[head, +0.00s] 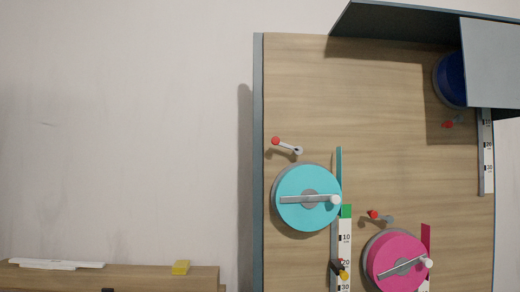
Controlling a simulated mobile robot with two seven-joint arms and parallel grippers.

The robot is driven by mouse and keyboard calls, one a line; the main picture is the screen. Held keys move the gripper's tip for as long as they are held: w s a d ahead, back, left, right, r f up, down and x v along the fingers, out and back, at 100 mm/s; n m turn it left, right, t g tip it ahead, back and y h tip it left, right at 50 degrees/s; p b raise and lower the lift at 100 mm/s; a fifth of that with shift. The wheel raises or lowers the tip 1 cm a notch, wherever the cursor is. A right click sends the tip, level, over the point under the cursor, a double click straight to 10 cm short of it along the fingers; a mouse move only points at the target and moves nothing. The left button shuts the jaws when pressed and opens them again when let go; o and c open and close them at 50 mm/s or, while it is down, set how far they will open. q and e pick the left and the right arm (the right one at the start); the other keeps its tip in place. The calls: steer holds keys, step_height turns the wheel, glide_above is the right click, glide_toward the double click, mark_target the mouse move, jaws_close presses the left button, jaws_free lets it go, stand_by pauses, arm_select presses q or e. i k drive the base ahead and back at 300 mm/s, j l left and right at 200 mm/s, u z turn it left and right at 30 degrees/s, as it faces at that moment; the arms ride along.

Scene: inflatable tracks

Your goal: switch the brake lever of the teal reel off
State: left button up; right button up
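The teal reel (294,214) is mounted on the left part of a wooden board. A grey crank with a white knob lies across its face, the knob to the right. Its brake lever (287,146) sits just above the reel, apart from the disc. The lever is a short pale arm with a red knob at its upper-left end and a grey pivot at its lower-right end. Neither of my grippers is in view.
A magenta reel (385,262) with its own red-knobbed lever (381,217) is at lower right. A dark blue reel (451,80) is partly hidden behind a grey panel (492,62). A teal strip and a scale (345,227) run beside the teal reel.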

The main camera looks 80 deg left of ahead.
mark_target(298, 151)
steer(key=u, duration=2.25)
